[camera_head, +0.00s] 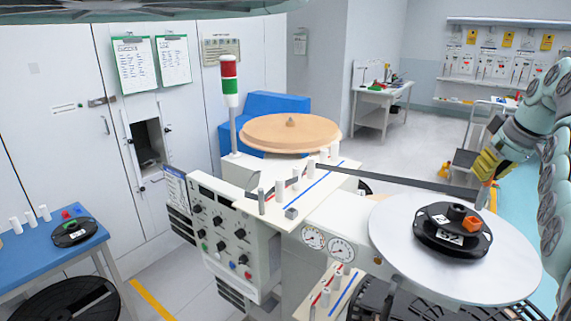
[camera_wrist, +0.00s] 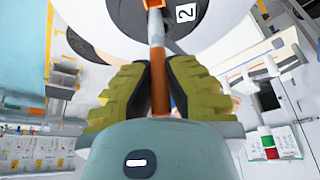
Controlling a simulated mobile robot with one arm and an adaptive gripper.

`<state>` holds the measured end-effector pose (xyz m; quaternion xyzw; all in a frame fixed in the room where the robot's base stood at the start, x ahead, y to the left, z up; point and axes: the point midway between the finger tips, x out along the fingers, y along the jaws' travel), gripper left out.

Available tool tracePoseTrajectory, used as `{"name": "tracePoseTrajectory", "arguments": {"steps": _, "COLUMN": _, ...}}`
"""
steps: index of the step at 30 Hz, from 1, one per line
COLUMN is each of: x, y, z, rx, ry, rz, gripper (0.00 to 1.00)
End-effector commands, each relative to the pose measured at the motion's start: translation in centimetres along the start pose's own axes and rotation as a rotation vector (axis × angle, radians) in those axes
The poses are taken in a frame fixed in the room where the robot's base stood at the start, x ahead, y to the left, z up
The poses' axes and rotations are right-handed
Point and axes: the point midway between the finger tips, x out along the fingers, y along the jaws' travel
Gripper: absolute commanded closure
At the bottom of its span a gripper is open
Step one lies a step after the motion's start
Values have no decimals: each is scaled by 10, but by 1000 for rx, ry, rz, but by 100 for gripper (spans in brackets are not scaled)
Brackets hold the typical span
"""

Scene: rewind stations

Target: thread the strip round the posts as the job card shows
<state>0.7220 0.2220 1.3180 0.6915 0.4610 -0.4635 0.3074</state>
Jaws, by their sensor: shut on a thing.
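My gripper (camera_head: 487,168) has yellow-green fingers. It is at the right, beyond the silver disc, shut on an orange-brown stick-like end piece (camera_wrist: 157,60). A dark grey strip (camera_head: 415,184) runs taut from the upper post plate (camera_head: 318,196) to just below my fingers. White posts (camera_head: 295,182) and a grey post (camera_head: 262,203) stand on this plate beside red and blue lines. How the strip passes the posts is too small to tell. More posts stand on a lower plate (camera_head: 317,308). A card (camera_head: 175,188) hangs on the control box; its drawing is unreadable.
A black reel (camera_head: 440,242) with an orange block (camera_head: 475,225) sits on the silver disc (camera_head: 400,255). A tan round disc (camera_head: 280,130) and a red-green signal light (camera_head: 229,80) stand behind the plate. A blue table (camera_head: 40,250) is at left.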

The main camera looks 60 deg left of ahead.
Motion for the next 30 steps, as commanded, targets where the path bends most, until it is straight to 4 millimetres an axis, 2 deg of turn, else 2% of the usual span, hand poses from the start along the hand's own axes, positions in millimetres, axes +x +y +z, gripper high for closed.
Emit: {"name": "tracePoseTrajectory", "arguments": {"steps": 30, "x": 30, "y": 1, "z": 13, "rx": 1, "ry": 1, "rz": 1, "gripper": 100}}
